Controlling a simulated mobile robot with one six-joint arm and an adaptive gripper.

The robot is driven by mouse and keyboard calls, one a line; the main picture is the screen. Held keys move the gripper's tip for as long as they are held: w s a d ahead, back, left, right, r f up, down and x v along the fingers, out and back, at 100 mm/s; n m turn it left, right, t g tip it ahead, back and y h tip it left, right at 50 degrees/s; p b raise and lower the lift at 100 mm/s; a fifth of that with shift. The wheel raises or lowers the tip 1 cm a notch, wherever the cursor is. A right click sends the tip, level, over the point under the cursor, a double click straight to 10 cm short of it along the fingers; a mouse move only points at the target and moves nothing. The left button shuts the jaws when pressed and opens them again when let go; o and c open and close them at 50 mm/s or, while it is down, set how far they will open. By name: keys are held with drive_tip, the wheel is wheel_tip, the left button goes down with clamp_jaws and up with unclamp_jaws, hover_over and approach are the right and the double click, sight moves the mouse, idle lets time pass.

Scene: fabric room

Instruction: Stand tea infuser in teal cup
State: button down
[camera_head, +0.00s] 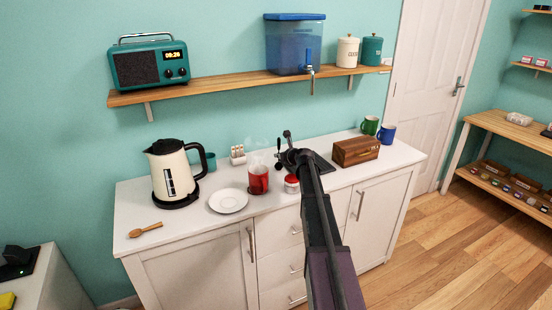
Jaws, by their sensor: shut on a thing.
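My gripper (279,158) is over the middle of the counter, at the far end of my arm. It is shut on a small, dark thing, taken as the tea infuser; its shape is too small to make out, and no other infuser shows. The teal cup (210,161) stands at the back of the counter, left of my gripper and well apart from it. The kettle in front hides part of the cup, and its inside cannot be seen.
A cream kettle (172,173) stands before the cup. A white plate (228,201), red mug (258,180), red-and-white jar (291,184) and white rack (238,155) are nearby. A wooden box (355,151) stands right. A wooden spoon (146,229) lies front left. The shelf (220,87) overhangs.

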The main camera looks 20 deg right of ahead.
sight(279, 138)
drive_tip(key=shift+r+p, duration=4.7)
drive_tip(key=shift+r, duration=0.15)
